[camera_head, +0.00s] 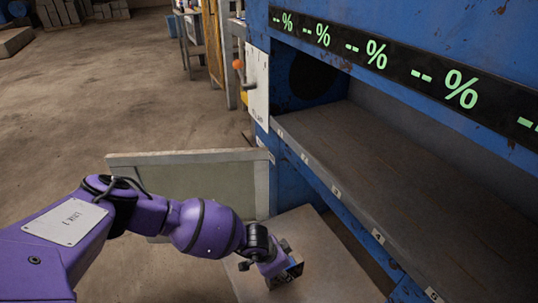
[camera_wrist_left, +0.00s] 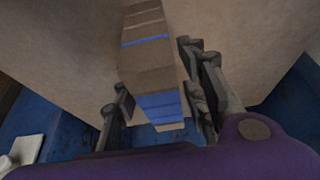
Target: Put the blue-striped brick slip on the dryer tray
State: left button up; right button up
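My left gripper (camera_head: 283,272) is low over a pale board, at the end of my purple arm in the head view. In the left wrist view, a brown block with blue bands (camera_wrist_left: 147,62), seemingly the blue-striped brick slip, lies between the fingers of this gripper (camera_wrist_left: 160,100). The fingers flank it closely; I cannot tell whether both touch it. In the head view the gripper mostly hides it. The dryer's long grey shelf (camera_head: 390,180), seemingly the tray, is bare at the right, with number labels along its front edge. My right gripper is not in view.
The blue dryer frame (camera_head: 260,60) carries a black display strip (camera_head: 375,52) above the shelf opening. A pale framed panel (camera_head: 195,180) stands beside the board (camera_head: 330,265). Grey blocks (camera_head: 58,12) lie far back left. The concrete floor at left is clear.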

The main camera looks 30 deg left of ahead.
pick_arm(q)
jog(key=shift+w+r, duration=0.15)
jog(key=shift+r, duration=0.05)
